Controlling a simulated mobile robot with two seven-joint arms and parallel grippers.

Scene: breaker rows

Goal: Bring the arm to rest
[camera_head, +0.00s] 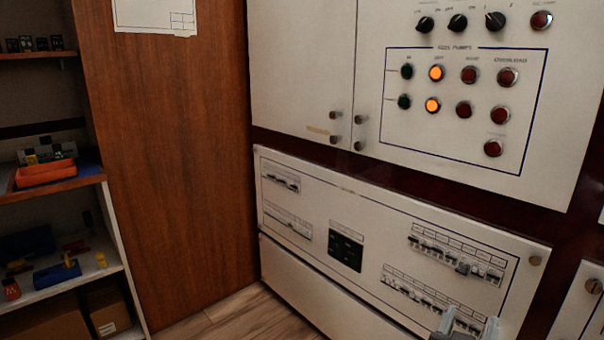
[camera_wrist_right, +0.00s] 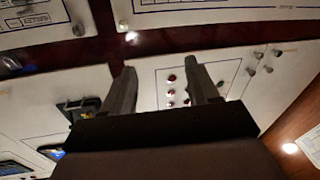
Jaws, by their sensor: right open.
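My right gripper (camera_head: 468,324) shows at the bottom edge of the head view, in front of the lower right part of the white breaker panel (camera_head: 375,225). Its two grey fingers are apart with nothing between them. In the right wrist view the gripper (camera_wrist_right: 160,66) also shows open and empty, its fingers pointing up the picture. The panel has an upper right breaker row (camera_head: 455,257) and a lower right breaker row (camera_head: 428,300), whose right end is partly hidden by the fingers. I cannot tell whether the fingers touch the panel. My left gripper is not in view.
Above the panel is a white cabinet with knobs, buttons and two lit orange lamps (camera_head: 436,73). A brown wooden panel (camera_head: 170,150) stands to the left. Shelves at far left hold a red-orange tray (camera_head: 46,173) and boxes. Some wooden floor (camera_head: 245,318) is clear.

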